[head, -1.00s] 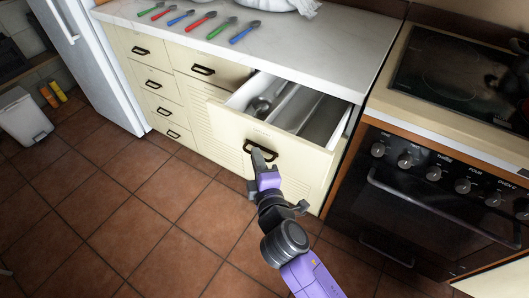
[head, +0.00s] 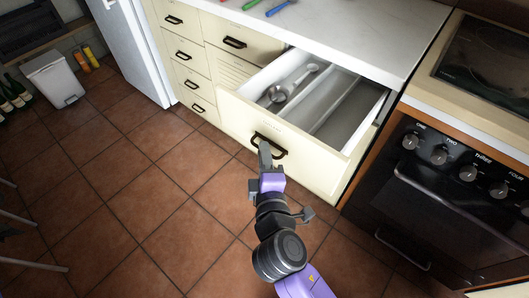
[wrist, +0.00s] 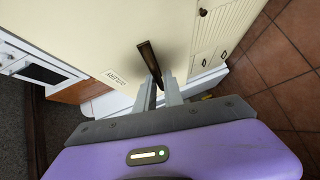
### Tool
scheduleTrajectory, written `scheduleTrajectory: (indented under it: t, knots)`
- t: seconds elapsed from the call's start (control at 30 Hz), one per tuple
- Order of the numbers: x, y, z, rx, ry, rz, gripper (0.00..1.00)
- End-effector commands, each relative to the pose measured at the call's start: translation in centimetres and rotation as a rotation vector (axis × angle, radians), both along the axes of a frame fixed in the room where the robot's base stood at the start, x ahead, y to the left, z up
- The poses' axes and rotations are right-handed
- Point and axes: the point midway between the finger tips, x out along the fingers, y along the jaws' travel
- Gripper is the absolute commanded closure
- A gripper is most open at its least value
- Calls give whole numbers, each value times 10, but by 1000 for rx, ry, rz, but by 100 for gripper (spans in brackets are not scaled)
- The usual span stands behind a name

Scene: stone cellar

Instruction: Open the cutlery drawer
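The cutlery drawer (head: 325,159) is cream-fronted and pulled well out from under the white worktop. Its white interior has long divided compartments. Its dark handle (head: 282,153) is on the front; in the wrist view the handle (wrist: 149,62) runs down between the fingers, beside a label (wrist: 115,78) that reads "cutlery". My gripper (head: 264,148) is at the handle, and in the wrist view my gripper (wrist: 160,88) has its two grey fingers closed on either side of it. The fingers hide part of the handle.
A metal ladle (head: 290,84) lies in the drawer's left compartment. An oven (head: 440,195) stands close on the right. Closed drawers (head: 187,58) and a white fridge (head: 131,45) are left. The tiled floor (head: 130,190) in front is clear.

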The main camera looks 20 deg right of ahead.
Motion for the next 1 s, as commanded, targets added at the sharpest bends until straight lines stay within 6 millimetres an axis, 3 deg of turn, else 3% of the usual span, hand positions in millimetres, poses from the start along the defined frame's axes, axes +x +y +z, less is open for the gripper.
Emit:
scheduleTrajectory:
  t: [0.07,0.47,0.8,1.0]
  knots:
    - [0,0,0,0,0,0,70]
    - [-5,1,0,0,0,1,70]
    - [-56,8,7,0,1,1,70]
    - [-74,11,10,-1,0,1,70]
